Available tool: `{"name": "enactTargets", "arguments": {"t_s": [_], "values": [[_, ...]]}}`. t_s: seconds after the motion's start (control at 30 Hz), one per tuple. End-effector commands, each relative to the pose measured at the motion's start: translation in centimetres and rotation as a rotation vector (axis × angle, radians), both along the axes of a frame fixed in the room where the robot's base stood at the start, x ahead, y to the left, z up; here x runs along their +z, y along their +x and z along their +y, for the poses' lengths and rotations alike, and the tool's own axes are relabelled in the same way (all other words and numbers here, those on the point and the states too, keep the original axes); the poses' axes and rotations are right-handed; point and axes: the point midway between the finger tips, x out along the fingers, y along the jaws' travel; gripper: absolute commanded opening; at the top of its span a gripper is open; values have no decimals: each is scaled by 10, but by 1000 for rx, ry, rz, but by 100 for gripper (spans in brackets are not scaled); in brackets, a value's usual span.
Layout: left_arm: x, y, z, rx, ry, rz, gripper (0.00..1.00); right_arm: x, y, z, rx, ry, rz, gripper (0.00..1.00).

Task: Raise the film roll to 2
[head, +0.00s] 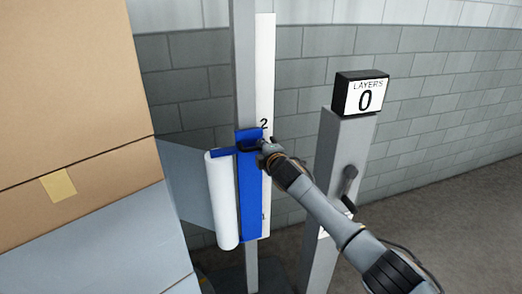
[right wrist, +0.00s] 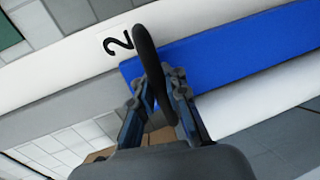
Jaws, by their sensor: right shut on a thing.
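The white film roll (head: 222,200) stands upright at the left side of a blue carriage (head: 250,205) on a grey mast (head: 244,60). A white scale strip (head: 265,60) beside the mast bears a 2 (head: 263,123) and a 1 lower down. The carriage's top edge is close to the 2, which also shows in the right wrist view (right wrist: 118,40) just past the blue edge. My right gripper (head: 265,150) is shut on the carriage's black handle (right wrist: 145,45), with its fingers on either side of it. My left gripper is not in view.
A grey post (head: 335,180) with a sign (head: 361,95) reading LAYERS 0 and a crank-like lever stands to the right. Stacked cardboard boxes (head: 70,90) fill the left, with film stretched from them to the roll. Open floor lies at the far right.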

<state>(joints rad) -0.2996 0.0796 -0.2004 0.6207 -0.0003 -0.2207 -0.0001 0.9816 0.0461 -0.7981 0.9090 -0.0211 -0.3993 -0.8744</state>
Motion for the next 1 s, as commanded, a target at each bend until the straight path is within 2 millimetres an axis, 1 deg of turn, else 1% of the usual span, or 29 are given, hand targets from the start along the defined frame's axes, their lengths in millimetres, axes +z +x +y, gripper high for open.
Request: {"name": "enactTargets", "arguments": {"t_s": [0.03,0.2,0.37,0.73,0.77,0.8,0.87,1.0], "values": [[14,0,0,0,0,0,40,14,-1,1,2,0,1,0],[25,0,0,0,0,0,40,27,-1,1,1,-1,3,0],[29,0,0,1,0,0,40,30,-1,0,0,-2,5,0],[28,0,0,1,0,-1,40,29,-1,0,-1,-3,8,0],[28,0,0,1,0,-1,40,28,-1,0,-1,-3,8,16],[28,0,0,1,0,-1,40,29,-1,0,-1,-3,8,25],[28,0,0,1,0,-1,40,29,-1,0,-1,-2,7,36],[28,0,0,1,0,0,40,30,0,0,-1,-2,5,36]]}}
